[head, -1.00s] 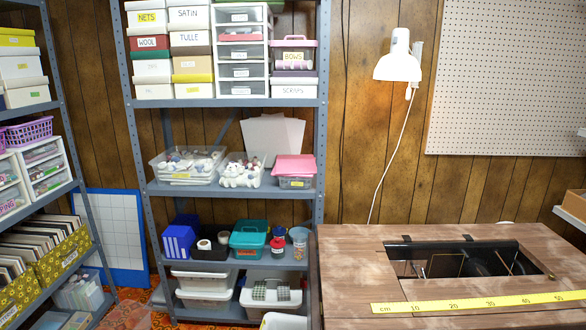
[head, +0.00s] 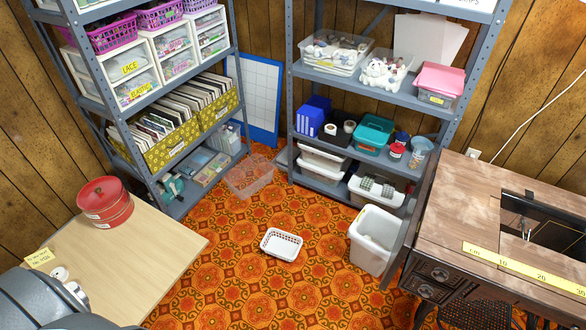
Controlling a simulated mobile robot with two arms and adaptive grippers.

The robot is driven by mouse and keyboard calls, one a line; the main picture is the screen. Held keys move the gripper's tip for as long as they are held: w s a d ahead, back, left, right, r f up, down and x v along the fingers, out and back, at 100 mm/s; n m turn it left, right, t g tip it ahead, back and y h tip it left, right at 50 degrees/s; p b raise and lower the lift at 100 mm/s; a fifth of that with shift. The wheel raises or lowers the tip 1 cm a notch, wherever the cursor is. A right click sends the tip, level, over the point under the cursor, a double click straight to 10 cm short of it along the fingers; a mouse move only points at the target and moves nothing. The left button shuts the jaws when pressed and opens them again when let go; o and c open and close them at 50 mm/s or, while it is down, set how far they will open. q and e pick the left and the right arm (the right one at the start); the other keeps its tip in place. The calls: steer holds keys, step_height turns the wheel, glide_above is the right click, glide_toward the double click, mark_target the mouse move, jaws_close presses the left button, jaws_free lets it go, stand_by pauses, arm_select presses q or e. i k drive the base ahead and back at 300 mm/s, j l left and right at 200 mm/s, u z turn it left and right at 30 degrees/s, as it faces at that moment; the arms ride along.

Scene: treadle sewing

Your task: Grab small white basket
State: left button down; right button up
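The small white basket (head: 281,245) sits on the orange patterned floor, near the middle of the head view. It is a low rectangular basket with slotted walls, and it looks empty. Neither of my grippers shows in the head view. Dark grey rounded parts, which look like my own, show at the bottom left corner.
A white bin (head: 373,240) stands right of the basket, beside the sewing table (head: 455,225). A clear pinkish basket (head: 249,176) is on the floor behind. A light wood table (head: 130,255) with a red tin (head: 104,203) is at left. Floor around the basket is clear.

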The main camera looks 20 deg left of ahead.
mark_target(281, 248)
steer(key=u, duration=0.9)
